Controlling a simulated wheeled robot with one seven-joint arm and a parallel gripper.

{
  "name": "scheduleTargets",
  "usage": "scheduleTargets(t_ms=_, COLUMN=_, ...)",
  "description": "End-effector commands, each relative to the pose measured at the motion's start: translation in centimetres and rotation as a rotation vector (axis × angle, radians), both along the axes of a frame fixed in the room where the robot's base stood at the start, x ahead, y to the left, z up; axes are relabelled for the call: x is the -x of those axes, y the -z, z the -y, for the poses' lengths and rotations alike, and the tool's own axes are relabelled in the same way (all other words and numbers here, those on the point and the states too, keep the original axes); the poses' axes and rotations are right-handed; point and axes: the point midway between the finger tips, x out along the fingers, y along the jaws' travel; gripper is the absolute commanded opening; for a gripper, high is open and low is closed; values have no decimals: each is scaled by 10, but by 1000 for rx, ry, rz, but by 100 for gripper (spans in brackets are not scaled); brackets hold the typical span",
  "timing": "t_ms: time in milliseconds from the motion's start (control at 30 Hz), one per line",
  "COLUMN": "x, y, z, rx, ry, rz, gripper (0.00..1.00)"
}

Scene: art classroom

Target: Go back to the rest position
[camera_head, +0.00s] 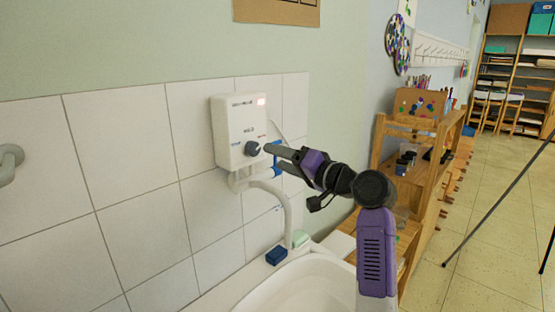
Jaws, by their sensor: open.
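My gripper (272,154) is open at the end of my purple and black arm. It reaches left, to the front of a white wall-mounted water heater box (233,122). The fingertips are close beside the dark round knob (252,149) on the box's lower front. I cannot tell whether they touch it. Nothing is visible in the gripper, though the space between the fingers is hard to see.
Below is a white sink (300,289) with a blue sponge (276,256) on its rim. A white pipe (287,205) runs under the box. A wooden shelf (422,180) stands behind my arm. Thin dark legs (497,205) stand on the floor at the right. Floor (425,285) is clear nearby.

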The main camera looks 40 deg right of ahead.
Motion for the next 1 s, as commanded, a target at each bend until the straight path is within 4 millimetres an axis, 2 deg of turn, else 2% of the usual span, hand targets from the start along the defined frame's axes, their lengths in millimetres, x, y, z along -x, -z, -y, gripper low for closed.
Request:
scheduleTargets(t_ms=367, x=0, y=0, z=0, rx=5, ry=1, rz=2, gripper=59)
scheduleTargets(t_ms=467, x=0, y=-7, z=7, rx=23, ry=28, rz=32, gripper=59)
scheduleTargets(t_ms=600, x=6, y=-35, z=27, rx=96, ry=133, rz=119, gripper=59)
scheduleTargets(t_ms=667, x=13, y=-38, z=35, rx=135, ry=193, rz=149, gripper=59)
scheduleTargets(t_ms=867, x=36, y=-7, z=34, rx=256, ry=338, rz=180, gripper=59)
scheduleTargets(t_ms=1000, x=54, y=28, z=19, rx=337, ry=401, rz=173, gripper=59)
